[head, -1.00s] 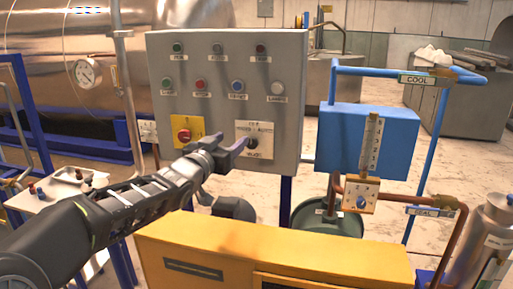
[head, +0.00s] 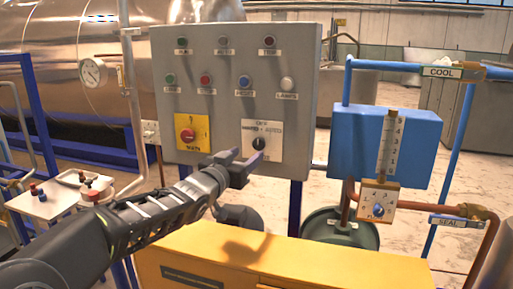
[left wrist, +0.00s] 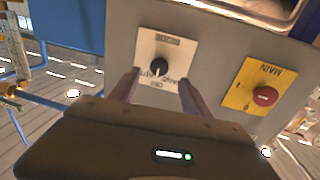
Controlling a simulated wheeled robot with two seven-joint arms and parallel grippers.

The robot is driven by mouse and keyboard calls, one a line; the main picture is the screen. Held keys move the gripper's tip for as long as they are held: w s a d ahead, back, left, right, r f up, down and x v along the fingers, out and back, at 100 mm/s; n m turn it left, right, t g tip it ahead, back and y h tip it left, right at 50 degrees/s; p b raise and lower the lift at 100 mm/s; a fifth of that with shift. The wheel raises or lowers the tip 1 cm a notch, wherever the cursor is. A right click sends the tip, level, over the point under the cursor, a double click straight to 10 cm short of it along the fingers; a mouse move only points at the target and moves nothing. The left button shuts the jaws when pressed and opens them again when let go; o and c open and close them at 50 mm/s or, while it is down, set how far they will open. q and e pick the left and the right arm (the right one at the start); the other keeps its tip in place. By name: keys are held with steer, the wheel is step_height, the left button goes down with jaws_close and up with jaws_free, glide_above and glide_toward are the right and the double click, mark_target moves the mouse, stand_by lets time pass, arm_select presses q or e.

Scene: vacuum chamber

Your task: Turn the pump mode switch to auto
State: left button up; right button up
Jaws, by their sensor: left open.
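The pump mode switch is a black knob (head: 259,144) on a white labelled plate (head: 250,133), low on the grey control panel (head: 302,100). My left gripper (head: 250,163) is just below and in front of the knob, open and empty. In the left wrist view, which is upside down, the knob (left wrist: 159,66) shows ahead, between and beyond the two fingers (left wrist: 152,88). I see a gap between the fingers and the knob. The knob's pointer mark is too small to read surely. My right gripper is not in view.
A red main switch (head: 188,135) on a yellow plate sits left of the knob. Buttons and lamps (head: 205,79) are above. A yellow cabinet (head: 215,255) stands below the arm. A blue box with a gauge (head: 372,145) stands right of the panel.

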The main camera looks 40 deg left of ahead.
mark_target(257, 145)
arm_select(q)
steer(key=w, duration=0.2)
steer(key=w+a+p, duration=0.1)
steer(key=w, duration=0.2)
steer(key=w+p, duration=0.1)
steer(key=w, duration=0.1)
steer(key=shift+w+a, duration=0.15)
steer(key=shift+a, duration=0.1)
jaws_close()
stand_by(0.4)
